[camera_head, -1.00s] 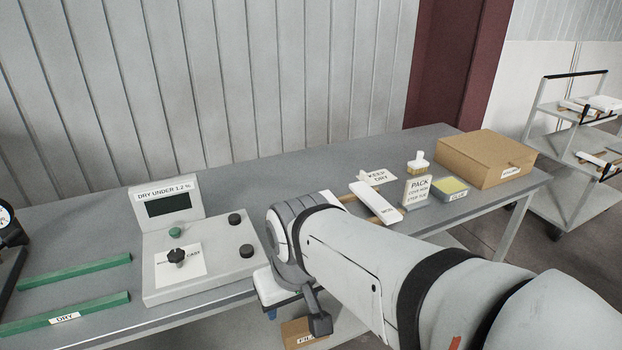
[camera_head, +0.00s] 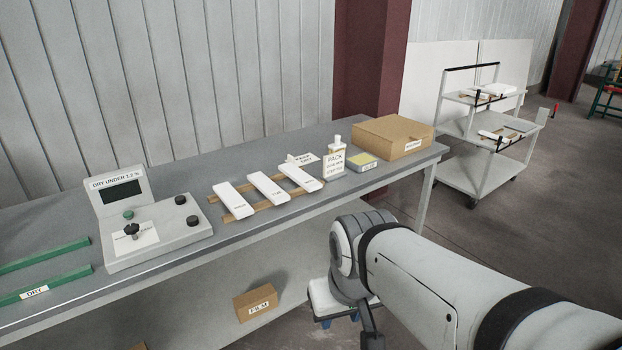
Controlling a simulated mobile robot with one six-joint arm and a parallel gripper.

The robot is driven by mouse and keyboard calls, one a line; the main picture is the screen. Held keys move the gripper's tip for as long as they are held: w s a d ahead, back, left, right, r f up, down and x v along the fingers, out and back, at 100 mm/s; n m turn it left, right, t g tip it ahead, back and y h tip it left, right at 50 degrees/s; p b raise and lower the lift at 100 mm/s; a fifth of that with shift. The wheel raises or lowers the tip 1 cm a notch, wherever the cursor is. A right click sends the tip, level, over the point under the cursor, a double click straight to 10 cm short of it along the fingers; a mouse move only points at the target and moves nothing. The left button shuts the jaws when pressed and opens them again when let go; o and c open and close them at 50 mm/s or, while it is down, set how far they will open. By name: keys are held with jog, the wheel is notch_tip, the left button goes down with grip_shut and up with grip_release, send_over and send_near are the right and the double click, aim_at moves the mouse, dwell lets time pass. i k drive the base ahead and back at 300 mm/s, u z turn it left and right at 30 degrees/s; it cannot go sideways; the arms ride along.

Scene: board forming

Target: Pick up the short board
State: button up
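Three white boards lie side by side across two wooden rails on the grey table: a left board (camera_head: 231,197), a middle board (camera_head: 268,188) and a right board (camera_head: 300,176). Each bears a small dark label too small to read. They look much alike in length, so I cannot tell which is the short one. My arm comes in from the lower right, in front of the table and apart from the boards. My gripper is not in view.
A grey meter box (camera_head: 157,232) and green bars (camera_head: 45,286) are left of the boards. A FILM box (camera_head: 255,302) sits below. A cart (camera_head: 478,171) holds white pieces.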

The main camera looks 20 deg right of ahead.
aim_at(305, 180)
jog(key=z, duration=0.9)
jog(key=i, duration=1.9)
jog(key=u, duration=0.65)
jog(key=i, duration=0.65)
jog(key=u, duration=0.45)
